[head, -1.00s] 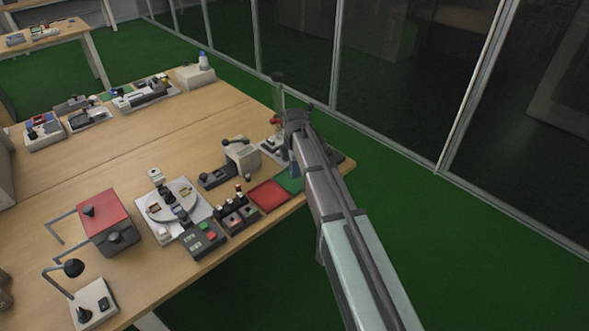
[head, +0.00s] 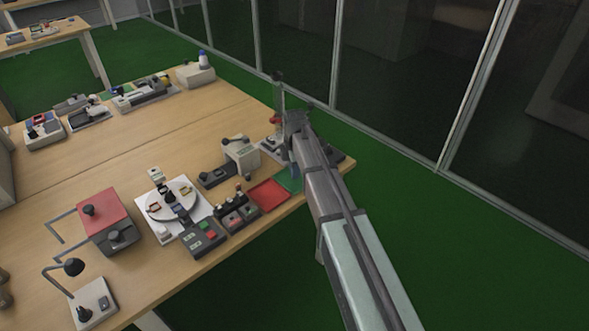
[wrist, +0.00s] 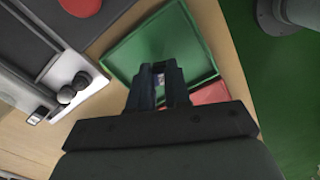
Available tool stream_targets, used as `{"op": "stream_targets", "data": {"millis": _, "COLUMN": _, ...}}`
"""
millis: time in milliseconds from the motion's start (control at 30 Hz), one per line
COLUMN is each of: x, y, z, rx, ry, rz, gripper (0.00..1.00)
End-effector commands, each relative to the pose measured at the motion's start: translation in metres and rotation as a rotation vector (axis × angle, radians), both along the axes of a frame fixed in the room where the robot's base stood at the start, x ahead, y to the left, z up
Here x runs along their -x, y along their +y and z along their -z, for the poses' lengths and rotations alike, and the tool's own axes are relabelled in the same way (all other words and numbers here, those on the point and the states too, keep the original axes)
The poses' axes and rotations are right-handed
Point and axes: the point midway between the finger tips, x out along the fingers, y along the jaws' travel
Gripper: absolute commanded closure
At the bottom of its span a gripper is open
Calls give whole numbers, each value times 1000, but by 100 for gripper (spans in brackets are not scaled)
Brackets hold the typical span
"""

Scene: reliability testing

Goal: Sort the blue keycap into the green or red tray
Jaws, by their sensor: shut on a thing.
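The green tray (wrist: 193,38) lies under my gripper in the wrist view; in the head view the tray (head: 289,182) is partly hidden by my arm. My gripper (wrist: 160,76) points down over the green tray, its fingers close together on a small thing, which I take to be the blue keycap (wrist: 159,79). Only a small bluish-white bit of it shows between the fingers. I cannot tell how high it is above the tray floor. The red tray (head: 268,195) is just left of the green one in the head view; part of it (wrist: 211,93) shows behind the fingers in the wrist view.
A button box (head: 237,215) stands left of the red tray. A beige press-like device (head: 240,155) stands behind the trays. A round turntable (head: 173,201) is farther left. The table's front edge runs close to the trays. Bare wood lies behind the devices.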

Motion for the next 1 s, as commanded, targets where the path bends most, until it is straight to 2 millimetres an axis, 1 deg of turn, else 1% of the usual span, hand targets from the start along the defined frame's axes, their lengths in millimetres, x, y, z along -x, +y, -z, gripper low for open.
{"op": "stream_targets", "data": {"millis": 767, "x": 0, "y": 0, "z": 8, "rx": 0, "ry": 0, "rz": 0, "gripper": 100}}
{"op": "stream_targets", "data": {"millis": 800, "x": 0, "y": 0, "z": 8, "rx": 0, "ry": 0, "rz": 0, "gripper": 79}}
{"op": "stream_targets", "data": {"millis": 1000, "x": 0, "y": 0, "z": 8, "rx": 0, "ry": 0, "rz": 0, "gripper": 60}}
